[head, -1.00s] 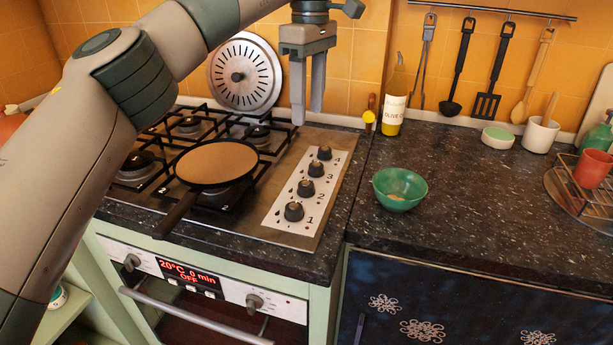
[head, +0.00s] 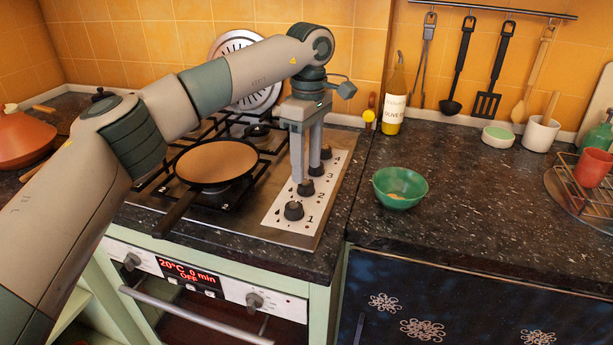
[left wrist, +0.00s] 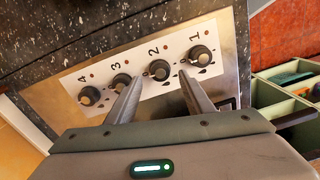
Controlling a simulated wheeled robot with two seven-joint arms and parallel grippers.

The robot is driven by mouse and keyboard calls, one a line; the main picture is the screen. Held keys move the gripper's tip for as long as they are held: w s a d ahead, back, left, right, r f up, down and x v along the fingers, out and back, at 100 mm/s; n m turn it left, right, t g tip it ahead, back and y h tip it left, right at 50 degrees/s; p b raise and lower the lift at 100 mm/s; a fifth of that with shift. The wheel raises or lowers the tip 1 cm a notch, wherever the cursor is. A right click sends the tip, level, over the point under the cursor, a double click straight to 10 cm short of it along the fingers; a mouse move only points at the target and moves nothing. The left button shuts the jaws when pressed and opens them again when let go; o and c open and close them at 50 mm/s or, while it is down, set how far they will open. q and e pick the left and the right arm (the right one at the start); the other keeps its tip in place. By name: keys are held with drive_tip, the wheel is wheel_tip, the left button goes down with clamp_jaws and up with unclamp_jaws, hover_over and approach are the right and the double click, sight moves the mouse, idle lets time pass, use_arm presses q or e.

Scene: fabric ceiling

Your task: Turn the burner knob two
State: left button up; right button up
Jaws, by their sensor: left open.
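Burner knob two (head: 305,188) is a black round knob on the white strip of the hob, marked 2. It also shows in the left wrist view (left wrist: 160,70). My left gripper (head: 306,175) points down over the strip, open and empty. In the left wrist view its fingertips (left wrist: 160,77) lie on either side of knob two, with the knob in the gap. I cannot tell whether they touch it. Knob one (head: 293,211) is nearer the front, and knob three (left wrist: 121,82) is on the other side of knob two. My right gripper is not in view.
A frying pan (head: 217,162) sits on the burners left of the strip, its handle toward the front. A green bowl (head: 400,187) stands on the counter to the right. An oil bottle (head: 394,100) stands behind. The counter between bowl and hob is clear.

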sight(306, 182)
use_arm(q)
drive_tip(key=shift+s+f, duration=0.1)
drive_tip(key=shift+f, duration=2)
drive_tip(key=c, duration=1)
